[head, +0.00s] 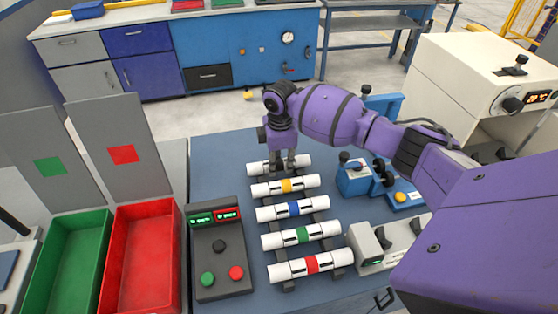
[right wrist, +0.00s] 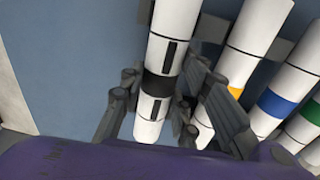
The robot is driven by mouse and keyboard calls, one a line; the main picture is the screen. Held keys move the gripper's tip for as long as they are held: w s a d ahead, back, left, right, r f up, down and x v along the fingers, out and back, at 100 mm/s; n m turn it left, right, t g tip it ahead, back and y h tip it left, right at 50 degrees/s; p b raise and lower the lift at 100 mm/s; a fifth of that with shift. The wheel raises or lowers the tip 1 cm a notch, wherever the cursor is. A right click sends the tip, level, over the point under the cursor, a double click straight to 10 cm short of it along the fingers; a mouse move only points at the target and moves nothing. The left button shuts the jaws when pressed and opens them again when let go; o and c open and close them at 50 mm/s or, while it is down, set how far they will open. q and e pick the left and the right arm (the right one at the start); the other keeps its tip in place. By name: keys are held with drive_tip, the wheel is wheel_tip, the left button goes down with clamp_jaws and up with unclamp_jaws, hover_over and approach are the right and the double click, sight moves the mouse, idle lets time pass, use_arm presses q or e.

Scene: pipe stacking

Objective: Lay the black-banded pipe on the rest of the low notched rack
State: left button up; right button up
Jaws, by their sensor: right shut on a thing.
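The black-banded pipe (right wrist: 158,84) is white with a black middle band and dark slots. In the head view its white end (head: 256,168) shows at the far end of the row of pipes. My right gripper (head: 284,163) comes down from above at the pipe's middle; in the right wrist view its fingers stand on both sides of the band, shut on the pipe. The low notched rack's dark rails (head: 289,286) run under the row. Whether the black-banded pipe touches the rack is hidden. My left gripper is out of view.
Yellow- (head: 286,186), blue- (head: 293,208), green- (head: 301,235) and red-banded (head: 311,264) pipes lie crosswise on the rails. A button box (head: 220,257) stands left of them, then red (head: 140,260) and green (head: 65,262) bins. Blue fixtures (head: 354,180) stand right. Table left of the rack's far end is clear.

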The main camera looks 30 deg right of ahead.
sight(280, 163)
drive_tip(key=shift+f, duration=0.3)
drive_tip(key=o, duration=1.3)
drive_tip(key=r, duration=1.2)
drive_tip(key=shift+s, duration=0.4)
